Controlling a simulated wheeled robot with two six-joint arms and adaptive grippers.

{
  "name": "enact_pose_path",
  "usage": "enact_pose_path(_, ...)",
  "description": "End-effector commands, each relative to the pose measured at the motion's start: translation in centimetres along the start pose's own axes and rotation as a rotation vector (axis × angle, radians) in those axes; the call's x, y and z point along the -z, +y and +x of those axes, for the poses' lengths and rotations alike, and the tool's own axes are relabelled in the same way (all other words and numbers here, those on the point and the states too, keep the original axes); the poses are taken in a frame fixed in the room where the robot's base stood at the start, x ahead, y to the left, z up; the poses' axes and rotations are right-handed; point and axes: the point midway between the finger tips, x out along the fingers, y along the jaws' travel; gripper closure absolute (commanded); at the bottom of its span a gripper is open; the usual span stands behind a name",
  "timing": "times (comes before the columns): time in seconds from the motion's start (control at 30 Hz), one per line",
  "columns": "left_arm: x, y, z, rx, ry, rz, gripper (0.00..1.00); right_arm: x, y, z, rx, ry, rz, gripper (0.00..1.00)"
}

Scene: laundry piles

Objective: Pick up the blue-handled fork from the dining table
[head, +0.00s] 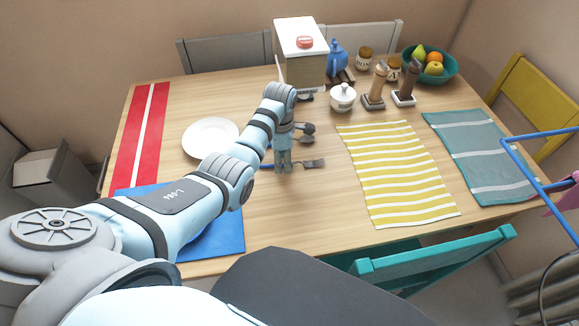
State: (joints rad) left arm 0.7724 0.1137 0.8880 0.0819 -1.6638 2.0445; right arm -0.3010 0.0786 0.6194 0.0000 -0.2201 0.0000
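The fork (313,163) lies across the middle of the wooden dining table (290,215), its grey tines to the right and a bit of blue handle (266,166) to the left. My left gripper (284,168) points down over the fork and hides its middle. The fingertips are at or very near the fork. I cannot tell whether they are shut on it or whether it touches the table. My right gripper is not in view.
Dark spoon-like utensils (306,139) lie just behind the gripper. A white plate (210,137) is left, a sugar bowl (343,98) and mills (375,88) are behind right. A yellow striped mat (400,175) lies right. Bare wood lies in front of the fork.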

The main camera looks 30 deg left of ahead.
Motion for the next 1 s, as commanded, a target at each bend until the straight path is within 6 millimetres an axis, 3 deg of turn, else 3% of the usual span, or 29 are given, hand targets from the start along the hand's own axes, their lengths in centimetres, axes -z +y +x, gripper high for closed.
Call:
enact_pose_path(0.03,0.0,0.0,0.8,0.000,0.000,0.001,0.64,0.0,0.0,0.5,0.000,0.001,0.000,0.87)
enact_pose_path(0.23,-0.1,0.0,0.7,-0.001,0.000,0.002,0.64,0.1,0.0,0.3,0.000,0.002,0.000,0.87)
enact_pose_path(0.47,-0.1,0.0,0.7,-0.001,0.000,0.002,0.99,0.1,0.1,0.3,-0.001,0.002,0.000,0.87)
enact_pose_path(0.83,-0.1,0.0,0.5,-0.001,0.000,0.002,1.00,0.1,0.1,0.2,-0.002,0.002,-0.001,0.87)
enact_pose_path(1.0,-0.2,0.1,-1.4,-0.003,-0.001,0.002,1.00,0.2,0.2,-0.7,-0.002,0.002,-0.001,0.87)
